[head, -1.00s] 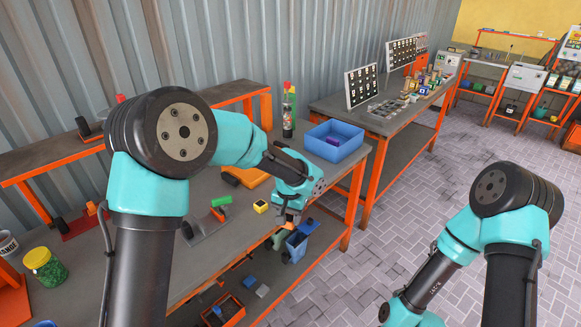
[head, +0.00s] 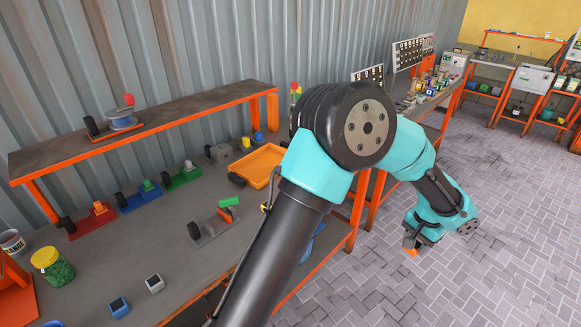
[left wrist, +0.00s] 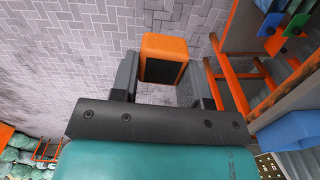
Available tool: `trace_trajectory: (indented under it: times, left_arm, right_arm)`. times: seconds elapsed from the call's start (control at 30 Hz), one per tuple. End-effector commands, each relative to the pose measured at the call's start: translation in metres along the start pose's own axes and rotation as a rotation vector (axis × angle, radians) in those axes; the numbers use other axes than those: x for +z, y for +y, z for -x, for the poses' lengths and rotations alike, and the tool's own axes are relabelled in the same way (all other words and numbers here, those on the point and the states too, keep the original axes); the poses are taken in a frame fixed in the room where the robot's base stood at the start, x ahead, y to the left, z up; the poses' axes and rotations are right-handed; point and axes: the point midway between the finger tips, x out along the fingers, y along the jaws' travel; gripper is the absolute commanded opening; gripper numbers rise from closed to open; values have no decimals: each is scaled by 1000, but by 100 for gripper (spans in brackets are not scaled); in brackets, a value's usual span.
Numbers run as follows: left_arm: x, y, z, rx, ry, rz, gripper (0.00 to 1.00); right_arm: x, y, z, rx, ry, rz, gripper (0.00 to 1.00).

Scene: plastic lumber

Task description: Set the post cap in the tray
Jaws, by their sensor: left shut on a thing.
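An orange post cap (left wrist: 165,48) with a dark open side is held between the fingers of my left gripper (left wrist: 166,75) in the left wrist view. In the head view my left gripper (head: 412,244) is at the right, out over the paved floor, with the orange cap (head: 411,253) showing below its fingers. An orange tray (head: 252,177) lies on the workbench, left of my left arm and well apart from the gripper. Part of the tray's right side is hidden behind my arm. My right gripper is not in view.
A blue cap (head: 119,307) and a grey cap (head: 155,284) sit on the workbench (head: 150,240). A grey fixture with a green part (head: 215,220) stands in front of the tray. A raised shelf (head: 150,118) runs along the corrugated wall. Another bench stands beyond my arm.

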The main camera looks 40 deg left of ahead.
Motion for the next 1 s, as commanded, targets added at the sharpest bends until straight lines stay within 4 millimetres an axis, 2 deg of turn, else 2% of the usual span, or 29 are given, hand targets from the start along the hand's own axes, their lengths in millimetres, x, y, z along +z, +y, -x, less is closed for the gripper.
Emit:
trace_trajectory:
  times: [0.37, 0.57, 0.67, 0.77, 1.0]
  left_arm:
    - [0, 0, 0, 0, 0, 0, 19]
    - [0, -7, 0, 2, 0, -13, 19]
    - [0, -22, -1, 5, 1, -43, 19]
    - [2, -48, -2, 11, 2, -98, 19]
    - [16, -135, -6, 24, 8, -299, 19]
  right_arm:
    - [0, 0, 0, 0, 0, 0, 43]
    - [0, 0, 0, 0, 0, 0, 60]
    - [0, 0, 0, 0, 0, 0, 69]
    - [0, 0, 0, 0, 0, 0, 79]
    - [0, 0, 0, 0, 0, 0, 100]
